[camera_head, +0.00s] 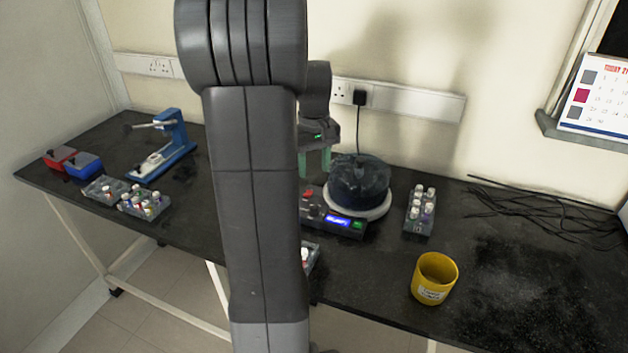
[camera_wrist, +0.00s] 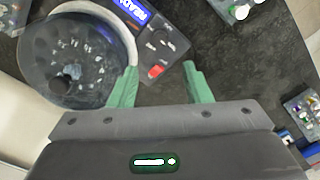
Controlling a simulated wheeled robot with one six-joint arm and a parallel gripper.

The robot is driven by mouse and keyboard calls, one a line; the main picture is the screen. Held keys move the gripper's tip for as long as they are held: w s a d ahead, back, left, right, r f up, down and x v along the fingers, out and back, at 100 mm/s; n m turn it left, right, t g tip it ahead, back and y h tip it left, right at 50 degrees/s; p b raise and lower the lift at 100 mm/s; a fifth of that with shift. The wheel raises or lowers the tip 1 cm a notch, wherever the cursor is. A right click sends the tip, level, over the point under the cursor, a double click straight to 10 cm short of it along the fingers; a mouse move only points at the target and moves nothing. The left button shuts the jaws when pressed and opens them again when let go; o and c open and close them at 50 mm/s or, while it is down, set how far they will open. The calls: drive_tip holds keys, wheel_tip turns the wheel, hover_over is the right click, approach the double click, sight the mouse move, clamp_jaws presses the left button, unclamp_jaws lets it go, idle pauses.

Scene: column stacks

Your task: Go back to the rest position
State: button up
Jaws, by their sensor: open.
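My gripper (camera_head: 314,163) hangs over the bench by the left side of the centrifuge, partly hidden behind my own arm in the head view. In the wrist view my gripper (camera_wrist: 160,88) shows two green fingers spread apart with nothing between them. The centrifuge (camera_head: 359,186) has a dark translucent domed lid, a pale round base and a front panel with a lit blue display and a red knob. In the wrist view the centrifuge (camera_wrist: 75,60) lies at upper left, with vials visible through its lid.
A rack of white-capped vials (camera_head: 420,212) and a yellow cup (camera_head: 434,278) stand right of the centrifuge. Cables (camera_head: 545,205) lie at the back right. A blue stand device (camera_head: 170,145), red box (camera_head: 60,158), blue box (camera_head: 84,166) and vial racks (camera_head: 145,203) are at left.

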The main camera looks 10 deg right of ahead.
sight(314, 206)
drive_tip(key=shift+r, duration=0.75)
drive_tip(key=shift+f, duration=0.15)
wheel_tip(314, 206, down, 14)
drive_tip(key=shift+r+b, duration=0.15)
drive_tip(key=shift+b, duration=0.2)
drive_tip(key=shift+r, duration=0.1)
